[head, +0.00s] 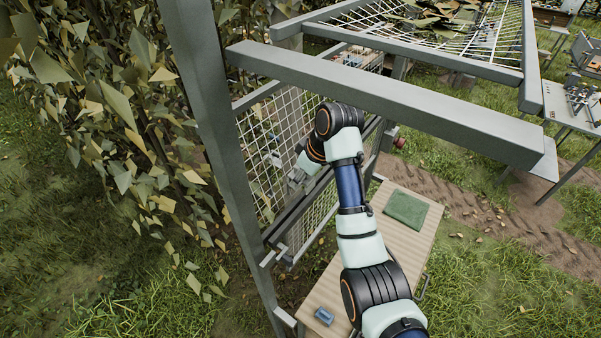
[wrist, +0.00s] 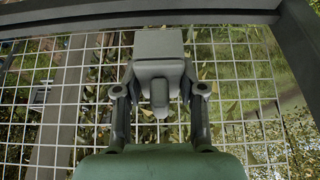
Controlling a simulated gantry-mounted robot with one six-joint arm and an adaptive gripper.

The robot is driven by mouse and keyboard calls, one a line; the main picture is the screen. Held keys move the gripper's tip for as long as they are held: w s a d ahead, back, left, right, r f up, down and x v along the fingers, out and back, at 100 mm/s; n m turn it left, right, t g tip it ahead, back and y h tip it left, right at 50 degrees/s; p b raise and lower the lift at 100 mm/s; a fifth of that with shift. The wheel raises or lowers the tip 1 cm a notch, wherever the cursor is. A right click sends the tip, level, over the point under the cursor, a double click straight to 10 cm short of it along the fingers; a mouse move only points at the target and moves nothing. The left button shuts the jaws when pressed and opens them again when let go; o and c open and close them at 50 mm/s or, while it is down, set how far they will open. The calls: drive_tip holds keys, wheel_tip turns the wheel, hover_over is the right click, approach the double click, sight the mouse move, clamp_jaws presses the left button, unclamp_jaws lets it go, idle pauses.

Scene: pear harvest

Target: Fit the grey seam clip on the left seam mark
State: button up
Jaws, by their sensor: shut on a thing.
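My gripper (wrist: 158,82) is shut on the grey seam clip (wrist: 158,44), a blocky grey piece with a short stub below it, in the middle of the wrist view. The clip is in front of a white net panel (wrist: 92,98), near the grey bar (wrist: 80,14) along the top. Whether it touches the net or bar I cannot tell. In the head view my gripper (head: 297,180) is at the net panel (head: 262,150), above a dark rail. The clip is too small to make out there. I cannot pick out the left seam mark in either view.
A wooden bench (head: 356,245) below the net carries a green cloth (head: 407,208) and a small blue object (head: 324,315). A grey upright post (head: 208,110) stands left of my arm, and a thick grey beam (head: 390,102) crosses above it. Leafy branches (head: 110,100) crowd the left.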

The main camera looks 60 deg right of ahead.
hover_over(299, 199)
drive_tip(key=shift+s+a+f, duration=0.1)
drive_tip(key=shift+s+f, duration=0.15)
drive_tip(key=shift+f, duration=1.05)
drive_tip(key=shift+s+f, duration=0.2)
drive_tip(key=shift+f, duration=1.05)
drive_tip(key=shift+f+b, duration=0.4)
drive_tip(key=shift+f, duration=0.75)
drive_tip(key=shift+r+p, duration=0.1)
drive_tip(key=shift+p, duration=0.3)
drive_tip(key=o, duration=1.1)
drive_tip(key=shift+f, duration=0.2)
